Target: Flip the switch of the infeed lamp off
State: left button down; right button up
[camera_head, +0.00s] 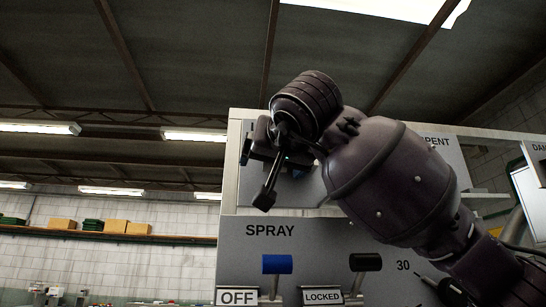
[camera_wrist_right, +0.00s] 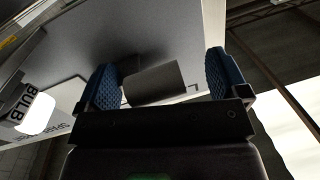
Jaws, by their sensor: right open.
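In the right wrist view a grey cylindrical handle (camera_wrist_right: 155,84) lies between the two blue pads of my right gripper. The jaws are open, with a gap between the handle and at least the right pad. A letter "L" on the panel shows beside the handle; the rest of its label is hidden. In the head view my right gripper (camera_head: 271,158) is at the upper left part of the grey control panel (camera_head: 232,240). My wrist and forearm cover the handle and its label there, so the switch's position cannot be told. My left gripper is out of view.
Below on the panel, under "SPRAY", are a blue-handled lever (camera_head: 277,264) with an "OFF" plate (camera_head: 237,297) and a black-handled lever (camera_head: 366,262) by a "LOCKED" plate (camera_head: 322,296). A white bulb (camera_wrist_right: 36,112) marked "BULB" is at the wrist view's left.

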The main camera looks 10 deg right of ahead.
jog(key=c, duration=1.2)
jog(key=shift+c, duration=0.2)
